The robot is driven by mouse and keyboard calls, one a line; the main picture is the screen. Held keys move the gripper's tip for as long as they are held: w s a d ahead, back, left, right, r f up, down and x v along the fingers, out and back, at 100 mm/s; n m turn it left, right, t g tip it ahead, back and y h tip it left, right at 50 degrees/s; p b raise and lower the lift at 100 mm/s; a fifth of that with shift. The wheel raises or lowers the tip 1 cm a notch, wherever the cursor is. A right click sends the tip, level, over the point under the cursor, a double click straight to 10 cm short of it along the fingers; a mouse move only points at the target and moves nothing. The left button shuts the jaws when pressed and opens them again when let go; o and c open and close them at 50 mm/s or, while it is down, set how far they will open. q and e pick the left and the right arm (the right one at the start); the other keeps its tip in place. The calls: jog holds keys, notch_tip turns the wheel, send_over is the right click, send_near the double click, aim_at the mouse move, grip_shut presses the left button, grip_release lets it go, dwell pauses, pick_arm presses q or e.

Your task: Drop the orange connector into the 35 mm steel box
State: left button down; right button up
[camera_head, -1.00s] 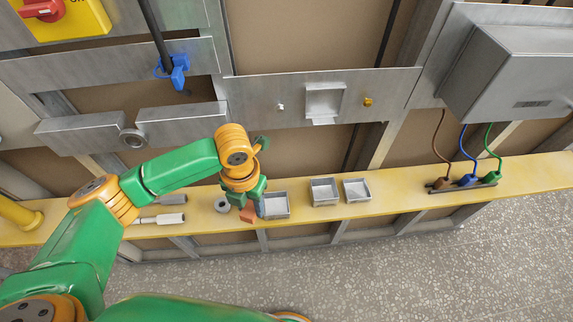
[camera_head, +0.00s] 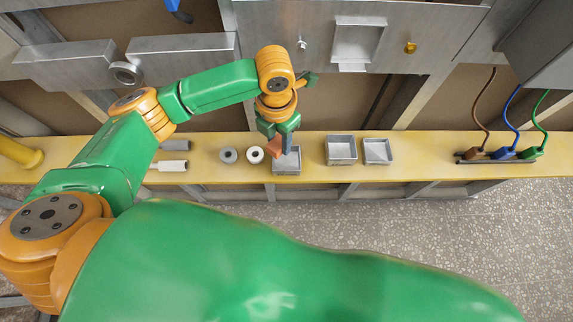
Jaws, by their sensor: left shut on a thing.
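My left gripper (camera_head: 277,133) is shut on the orange connector (camera_head: 275,146) and points down over the yellow shelf. The connector hangs at the left part of the nearest open steel box (camera_head: 287,170); whether it is above the rim or inside is unclear. Two more open steel boxes, a middle one (camera_head: 341,160) and a right one (camera_head: 377,160), stand to the right on the shelf. I see no size marks, so I cannot tell which box is 35 mm. My right gripper is not in view.
A grey ring (camera_head: 228,155) and a white ring (camera_head: 255,155) lie left of the gripper, with pale cylinders (camera_head: 173,166) further left. Brown, blue and green cables end in a rack (camera_head: 500,155) at right. A small steel box (camera_head: 357,40) is on the wall panel.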

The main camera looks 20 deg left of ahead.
pick_arm(q)
jog(key=shift+f, duration=0.2)
jog(key=shift+c, duration=1.9)
grip_release()
notch_tip(320, 180, up, 7)
jog(key=shift+r, duration=0.1)
